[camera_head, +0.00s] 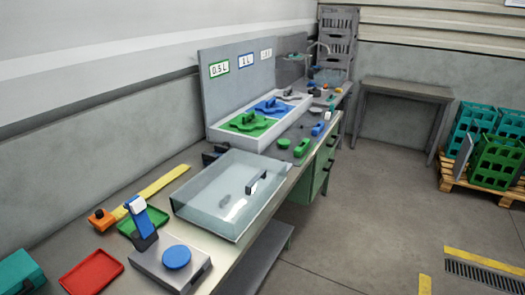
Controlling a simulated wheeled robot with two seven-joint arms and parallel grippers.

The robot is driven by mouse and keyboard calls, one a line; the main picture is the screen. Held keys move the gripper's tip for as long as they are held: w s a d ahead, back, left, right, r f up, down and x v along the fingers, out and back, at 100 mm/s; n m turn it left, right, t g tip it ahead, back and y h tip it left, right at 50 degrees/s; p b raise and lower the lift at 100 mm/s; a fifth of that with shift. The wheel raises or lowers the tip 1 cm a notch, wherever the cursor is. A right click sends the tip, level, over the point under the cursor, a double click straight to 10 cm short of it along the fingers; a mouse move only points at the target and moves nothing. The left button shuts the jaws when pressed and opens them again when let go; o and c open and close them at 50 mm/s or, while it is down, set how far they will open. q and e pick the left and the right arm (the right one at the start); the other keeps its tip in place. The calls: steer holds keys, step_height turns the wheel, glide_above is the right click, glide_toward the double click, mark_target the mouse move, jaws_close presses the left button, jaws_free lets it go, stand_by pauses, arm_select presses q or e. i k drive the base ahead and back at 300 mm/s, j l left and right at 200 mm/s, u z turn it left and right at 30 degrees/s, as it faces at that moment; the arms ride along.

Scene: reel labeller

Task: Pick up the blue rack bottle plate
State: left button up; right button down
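The blue bottle plate (265,109) lies in a white rack tray (216,134) on the workbench. It has a raised dark handle-like part on top. It sits between a green plate (235,127) on its near side and a grey plate (294,96) on its far side. An upright grey panel (228,93) with volume signs, green "0.5 L", blue "1 L" and a grey one, stands behind the tray. Neither of my grippers is in view.
A clear-lidded box (205,190) stands nearer on the bench (215,276). Closer still are a device with a blue disc (177,257), a green tray (128,228) and a red tray (92,272). Green crates (497,160) sit on a pallet at right. The floor (350,215) beside the bench is clear.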

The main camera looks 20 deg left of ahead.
mark_target(176, 257)
steer(key=u, duration=1.3)
